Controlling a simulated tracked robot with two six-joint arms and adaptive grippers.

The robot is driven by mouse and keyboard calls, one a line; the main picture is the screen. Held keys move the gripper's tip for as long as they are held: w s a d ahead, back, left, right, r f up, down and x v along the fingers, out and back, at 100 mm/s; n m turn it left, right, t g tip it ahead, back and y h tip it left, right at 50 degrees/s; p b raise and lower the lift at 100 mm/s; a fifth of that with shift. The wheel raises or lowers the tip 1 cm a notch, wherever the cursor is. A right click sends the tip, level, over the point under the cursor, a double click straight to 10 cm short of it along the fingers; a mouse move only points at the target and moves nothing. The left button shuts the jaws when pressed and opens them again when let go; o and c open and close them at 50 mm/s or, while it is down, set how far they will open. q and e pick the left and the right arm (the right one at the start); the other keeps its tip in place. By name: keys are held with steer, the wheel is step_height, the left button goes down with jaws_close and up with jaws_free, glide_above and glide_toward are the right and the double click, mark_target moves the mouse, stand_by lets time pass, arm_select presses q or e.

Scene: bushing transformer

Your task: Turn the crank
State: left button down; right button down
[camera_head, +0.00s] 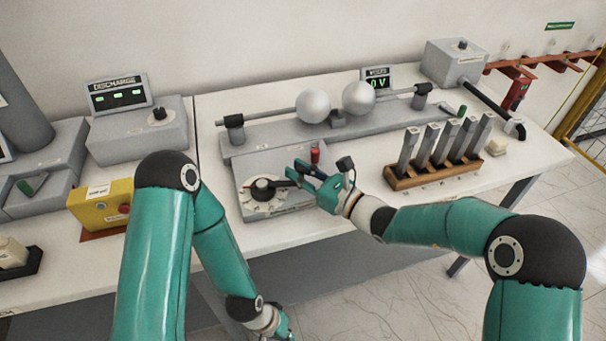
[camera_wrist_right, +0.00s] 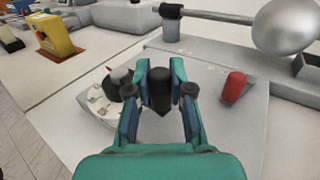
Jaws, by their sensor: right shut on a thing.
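The crank (camera_head: 264,188) has a dark hub on a pale round dial, and its arm points right on the grey sloped panel (camera_head: 245,168). My right gripper (camera_head: 298,173) reaches it from the right. In the right wrist view, the crank's black handle (camera_wrist_right: 160,88) stands between the two fingers of my right gripper (camera_wrist_right: 159,100), which is shut on it. The dial (camera_wrist_right: 103,103) is partly hidden behind the left finger there. My left gripper (camera_head: 276,326) hangs low at the bottom edge, away from the crank, and its fingers are mostly out of frame.
A red knob (camera_head: 315,155) stands on the panel close behind my right gripper; it also shows in the wrist view (camera_wrist_right: 234,88). Two metal spheres (camera_head: 313,106) on rods lie behind. A wooden rack (camera_head: 430,178) of grey bars stands right. A yellow box (camera_head: 100,204) sits left.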

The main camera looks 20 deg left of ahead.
steer(key=shift+s, duration=0.2)
steer(key=c, duration=1)
jaws_free()
steer(key=shift+d, duration=0.1)
steer(key=v, duration=1.2)
steer(key=shift+f, duration=0.1)
